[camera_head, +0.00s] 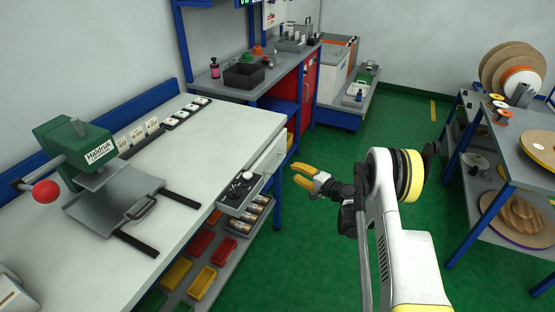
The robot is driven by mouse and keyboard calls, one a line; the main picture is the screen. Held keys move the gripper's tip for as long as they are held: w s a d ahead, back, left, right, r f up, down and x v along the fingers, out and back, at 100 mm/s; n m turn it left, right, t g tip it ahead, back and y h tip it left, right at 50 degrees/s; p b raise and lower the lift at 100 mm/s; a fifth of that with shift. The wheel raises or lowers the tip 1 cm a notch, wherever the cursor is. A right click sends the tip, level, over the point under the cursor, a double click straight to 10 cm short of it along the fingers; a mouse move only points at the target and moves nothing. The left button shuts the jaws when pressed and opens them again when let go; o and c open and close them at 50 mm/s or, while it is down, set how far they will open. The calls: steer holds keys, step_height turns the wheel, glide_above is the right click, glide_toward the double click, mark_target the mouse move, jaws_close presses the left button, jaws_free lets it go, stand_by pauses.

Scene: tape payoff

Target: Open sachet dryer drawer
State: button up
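Under the right edge of the white workbench, a grey drawer (241,192) stands pulled out, with small dark and pale items in it. Beside it, a closed pale drawer front (268,158) sits under the bench top. I see no label that tells which is the sachet dryer drawer. My gripper (294,174) has yellow fingers spread apart with nothing between them. It is in the air to the right of the drawers, its fingers pointing left toward them, and appears apart from them.
A green press (75,148) with a red knob stands on the white workbench (225,125). A rack with reels (525,150) stands at the right. The green floor (390,125) behind my arm is clear.

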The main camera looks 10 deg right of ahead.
mark_target(279, 163)
steer(key=b+x, duration=0.3)
steer(key=x, duration=0.7)
steer(key=shift+w+a+f+b, duration=0.15)
steer(key=shift+b, duration=0.2)
jaws_close()
